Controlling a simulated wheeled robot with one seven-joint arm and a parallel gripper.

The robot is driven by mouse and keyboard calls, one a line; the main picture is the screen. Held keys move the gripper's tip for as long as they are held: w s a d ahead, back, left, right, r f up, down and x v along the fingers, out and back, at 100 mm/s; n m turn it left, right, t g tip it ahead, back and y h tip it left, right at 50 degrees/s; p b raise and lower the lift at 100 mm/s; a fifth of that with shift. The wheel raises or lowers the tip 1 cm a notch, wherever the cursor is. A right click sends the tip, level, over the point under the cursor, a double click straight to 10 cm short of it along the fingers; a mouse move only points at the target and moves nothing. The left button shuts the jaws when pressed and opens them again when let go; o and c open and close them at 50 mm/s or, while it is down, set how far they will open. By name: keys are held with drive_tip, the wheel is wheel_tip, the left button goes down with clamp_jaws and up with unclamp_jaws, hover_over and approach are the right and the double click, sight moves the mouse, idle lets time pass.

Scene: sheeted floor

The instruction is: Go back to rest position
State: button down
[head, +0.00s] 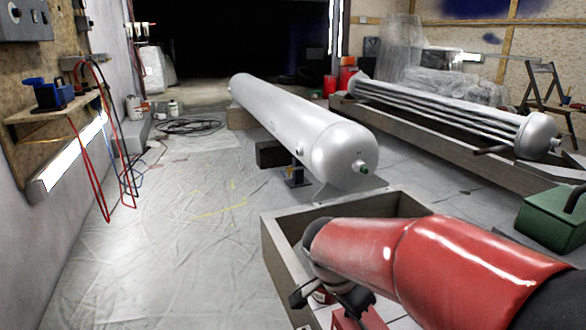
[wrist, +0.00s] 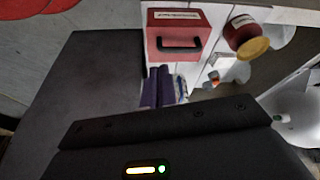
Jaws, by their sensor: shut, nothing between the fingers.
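My gripper (wrist: 159,87) shows in the wrist view as two purple fingers close together beyond my dark wrist housing. They are shut with nothing between them. In the head view my red arm reaches in from the lower right, and its end hangs over the near edge of a grey open-topped box (head: 284,262). A red case (wrist: 178,36) with a black handle and a white label lies just past the fingers in the wrist view. I see no contact between them.
A red can (wrist: 246,36) with a golden end is near the case. A large silver tank (head: 290,130) lies beyond the grey box. A green toolbox (head: 552,218) is at the right. Cables hang from a wall shelf (head: 50,110) at the left. The sheeted floor left of the tank is mostly clear.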

drive_tip(key=s+d+r+n+t+y+p, duration=0.3)
drive_tip(key=s+r+n+p, duration=0.1)
drive_tip(key=s+r+n, duration=0.7)
drive_tip(key=shift+s+t, duration=0.3)
drive_tip(key=shift+s, duration=1.55)
drive_tip(key=shift+d+r, duration=0.1)
